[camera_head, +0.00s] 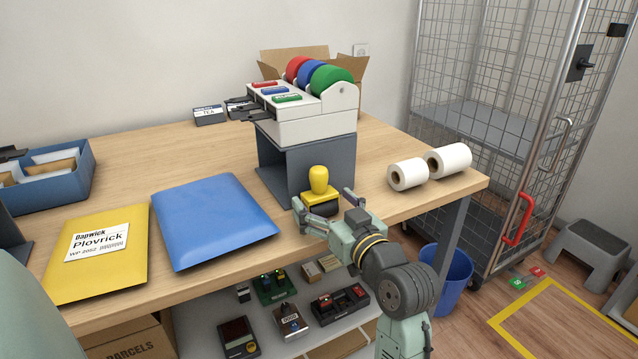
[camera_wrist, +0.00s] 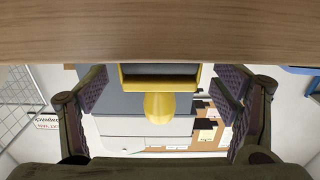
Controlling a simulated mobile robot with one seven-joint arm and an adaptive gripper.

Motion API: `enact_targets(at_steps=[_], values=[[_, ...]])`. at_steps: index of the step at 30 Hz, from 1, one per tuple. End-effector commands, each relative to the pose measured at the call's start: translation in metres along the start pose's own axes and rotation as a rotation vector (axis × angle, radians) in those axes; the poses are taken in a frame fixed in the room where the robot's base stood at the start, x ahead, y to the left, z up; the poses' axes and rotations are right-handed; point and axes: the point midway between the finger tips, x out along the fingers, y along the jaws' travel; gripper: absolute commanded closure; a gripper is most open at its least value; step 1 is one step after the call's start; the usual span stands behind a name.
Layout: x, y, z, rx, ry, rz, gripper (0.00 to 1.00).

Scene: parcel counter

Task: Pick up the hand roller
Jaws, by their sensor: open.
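The hand roller, as far as I can tell, is the yellow piece with a rounded upright knob and a dark lower part (camera_head: 319,180). It stands upright near the front edge of the wooden counter (camera_head: 115,180), in front of the grey stand. My gripper (camera_head: 322,199) is open at the counter's front edge, its fingers to either side of the yellow piece. In the wrist view, which is upside down, the yellow knob (camera_wrist: 163,106) lies between the spread fingers (camera_wrist: 162,86), with clear gaps on both sides. The roller's underside is hidden.
A grey stand (camera_head: 306,166) with a tape dispenser (camera_head: 315,110) is close behind. A blue envelope (camera_head: 214,220) and yellow envelope (camera_head: 95,270) lie left. A lower shelf (camera_head: 200,338) holds small devices. A wire cage (camera_head: 490,110) stands right.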

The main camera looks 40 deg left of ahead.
Motion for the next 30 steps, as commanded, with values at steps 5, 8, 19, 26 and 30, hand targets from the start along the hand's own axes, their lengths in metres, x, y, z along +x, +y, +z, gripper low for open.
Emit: enact_targets(at_steps=[5, 8, 19, 26, 30], values=[[0.022, 0.000, -0.001, 0.001, -0.001, -0.002, 0.18], [0.025, 0.000, -0.001, 0.000, 0.001, 0.000, 0.18], [0.025, 0.000, -0.001, 0.000, 0.001, 0.000, 0.31], [0.025, 0.000, -0.001, 0.000, 0.001, 0.000, 0.46], [0.025, 0.000, -0.001, 0.000, 0.001, 0.000, 0.56]])
